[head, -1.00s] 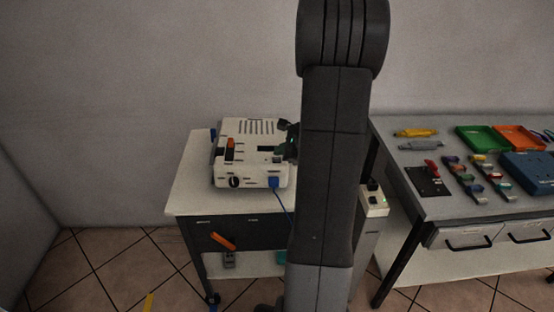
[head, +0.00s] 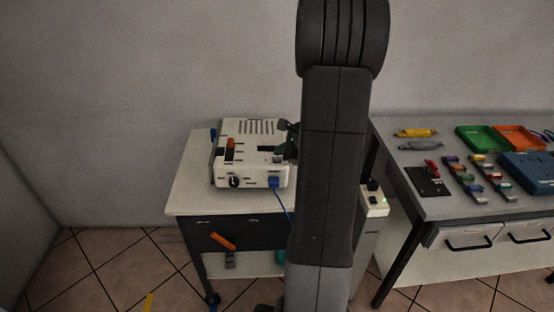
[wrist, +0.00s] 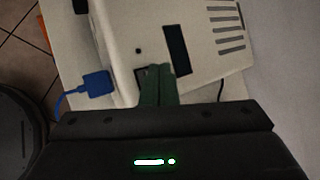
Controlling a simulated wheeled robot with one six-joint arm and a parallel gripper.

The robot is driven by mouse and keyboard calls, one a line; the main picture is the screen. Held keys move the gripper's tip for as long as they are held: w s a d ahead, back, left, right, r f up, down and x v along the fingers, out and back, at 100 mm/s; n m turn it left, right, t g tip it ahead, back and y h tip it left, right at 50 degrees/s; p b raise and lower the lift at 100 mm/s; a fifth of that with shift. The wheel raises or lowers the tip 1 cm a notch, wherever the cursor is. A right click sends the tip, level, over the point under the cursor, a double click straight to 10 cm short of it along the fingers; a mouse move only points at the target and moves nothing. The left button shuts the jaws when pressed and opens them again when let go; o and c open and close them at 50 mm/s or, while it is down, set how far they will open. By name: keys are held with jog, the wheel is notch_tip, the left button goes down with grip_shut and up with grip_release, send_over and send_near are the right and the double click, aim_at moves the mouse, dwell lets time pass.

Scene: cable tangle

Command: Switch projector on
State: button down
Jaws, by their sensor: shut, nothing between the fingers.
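The white projector (head: 222,170) sits on a white-topped cart, with vent slots on top, an orange slider (head: 231,144), a black knob (head: 234,182) and a blue plug (head: 274,182) on its front. My gripper (head: 280,150) is at the projector's right side, partly hidden by my arm. In the wrist view my gripper's green fingers (wrist: 157,72) are together and empty, over a small dark square switch-like part (wrist: 141,75) on the projector's top. The fingers cover part of it; I cannot tell whether they touch it. A dark display (wrist: 177,50) beside it is unlit.
The cart top (head: 186,190) has free room left of the projector. A blue cable (head: 283,205) hangs from the plug. A white power box (head: 374,200) stands right of my arm. A workbench (head: 460,206) with trays and tools is at the right.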

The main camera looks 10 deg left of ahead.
jog(key=shift+f, duration=0.1)
jog(key=shift+f+b, duration=0.3)
jog(key=shift+b, duration=0.1)
jog(key=shift+f+b, duration=0.35)
dwell(0.5)
jog(key=shift+r, duration=0.1)
jog(key=shift+r+p, duration=0.65)
jog(key=shift+r, duration=0.15)
jog(key=r+p, duration=0.4)
jog(key=shift+d+r, duration=0.2)
jog(key=shift+r, duration=0.2)
dwell(0.6)
